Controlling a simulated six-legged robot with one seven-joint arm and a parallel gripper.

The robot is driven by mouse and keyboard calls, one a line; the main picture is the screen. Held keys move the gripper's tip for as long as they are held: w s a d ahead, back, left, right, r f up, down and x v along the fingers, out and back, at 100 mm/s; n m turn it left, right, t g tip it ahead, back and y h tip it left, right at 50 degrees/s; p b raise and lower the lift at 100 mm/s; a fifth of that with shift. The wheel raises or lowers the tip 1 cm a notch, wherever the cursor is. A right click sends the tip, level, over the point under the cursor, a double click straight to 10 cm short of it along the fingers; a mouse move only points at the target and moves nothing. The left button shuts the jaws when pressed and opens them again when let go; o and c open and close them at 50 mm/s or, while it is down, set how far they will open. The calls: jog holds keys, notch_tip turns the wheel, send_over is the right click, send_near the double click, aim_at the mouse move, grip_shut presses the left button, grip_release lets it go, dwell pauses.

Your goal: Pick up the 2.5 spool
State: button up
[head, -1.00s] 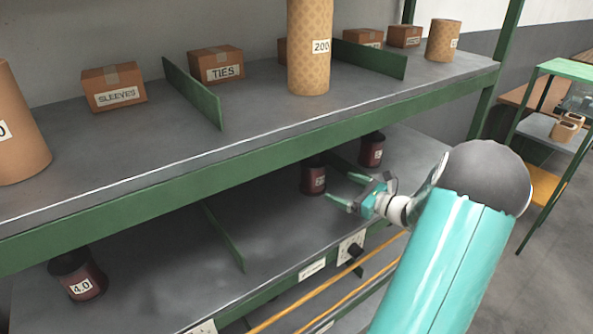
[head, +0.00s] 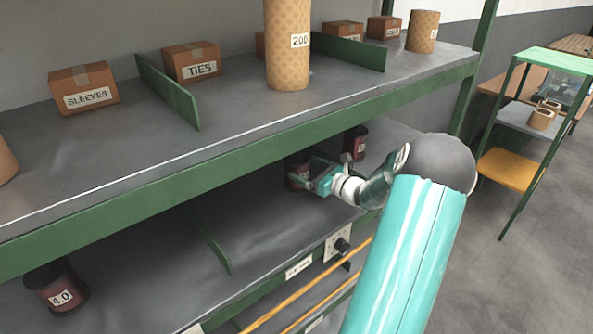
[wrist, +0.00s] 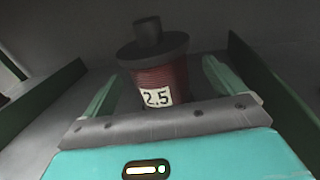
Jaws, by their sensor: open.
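The 2.5 spool (wrist: 158,76) is dark red with a black flange and knob on top and a white 2.5 label. It stands upright on the lower shelf. In the head view the same spool (head: 296,170) is partly hidden behind my gripper. My gripper (wrist: 160,88) is open in the wrist view, with one teal finger on each side of the spool. I cannot tell whether the fingers touch it. My gripper (head: 312,176) also shows in the head view, reaching in at the shelf.
Another dark spool (head: 355,143) stands just right of my gripper. A 4.0 spool (head: 57,288) stands at the far left of the lower shelf. Green dividers (head: 207,240) split the shelf.

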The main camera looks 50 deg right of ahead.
jog(key=w, duration=0.4)
jog(key=shift+w+a+f, duration=0.1)
jog(key=shift+w+a, duration=0.05)
jog(key=shift+a, duration=0.2)
jog(key=c, duration=1.4)
jog(key=shift+c, duration=0.5)
